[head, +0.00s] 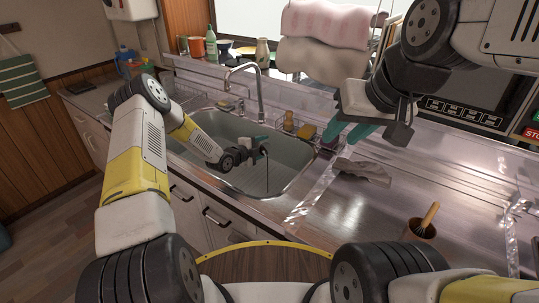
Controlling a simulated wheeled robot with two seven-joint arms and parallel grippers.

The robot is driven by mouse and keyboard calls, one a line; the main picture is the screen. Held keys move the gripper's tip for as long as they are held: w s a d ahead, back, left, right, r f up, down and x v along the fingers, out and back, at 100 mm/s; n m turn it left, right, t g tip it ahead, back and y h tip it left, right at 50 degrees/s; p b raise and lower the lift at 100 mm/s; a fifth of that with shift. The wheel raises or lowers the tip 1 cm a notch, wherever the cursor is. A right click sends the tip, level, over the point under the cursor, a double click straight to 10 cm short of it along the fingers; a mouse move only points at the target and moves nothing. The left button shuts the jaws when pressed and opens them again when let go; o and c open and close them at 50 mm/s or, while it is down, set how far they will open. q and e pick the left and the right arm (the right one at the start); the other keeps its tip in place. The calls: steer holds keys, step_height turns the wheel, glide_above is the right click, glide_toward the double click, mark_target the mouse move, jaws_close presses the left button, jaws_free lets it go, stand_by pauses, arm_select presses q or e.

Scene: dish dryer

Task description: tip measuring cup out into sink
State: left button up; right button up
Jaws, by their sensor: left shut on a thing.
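The steel sink (225,186) lies at the middle left of the head view, set into the counter. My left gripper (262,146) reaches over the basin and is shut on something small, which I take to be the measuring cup. The gripper hides most of it, so its shape and tilt cannot be made out. A thin dark line hangs down from the fingertips into the basin; I cannot tell whether it is liquid or part of the held thing.
A chrome faucet (260,88) arches over the sink's back edge. The front right counter is mostly clear.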

arm_select(q)
steer(key=shift+s+d+r+m+t+p, duration=0.35)
steer(key=shift+s+r+m+t+p, duration=0.2)
steer(key=shift+m, duration=0.25)
stand_by(0.9)
steer(key=shift+s+d+r+m+t+p, duration=0.15)
steer(key=shift+r+m+t+p, duration=0.2)
steer(key=shift+m, duration=0.25)
steer(key=shift+s+d+r+m+t+p, duration=0.1)
steer(key=shift+s+r+m+t+p, duration=0.15)
steer(key=shift+r+m, duration=0.3)
stand_by(1.4)
steer(key=shift+s+d+r+m+t+h+p, duration=0.2)
steer(key=shift+r+m+t+p, duration=0.15)
steer(key=shift+m, duration=0.5)
steer(key=shift+s+d+r+m+t+h+p, duration=0.1)
steer(key=shift+s+r+m+t+p, duration=0.2)
steer(key=shift+m, duration=0.5)
stand_by(1.3)
steer(key=shift+s+d+r+m+t, duration=0.1)
steer(key=shift+r+m+t, duration=0.2)
steer(key=shift+r+m, duration=0.3)
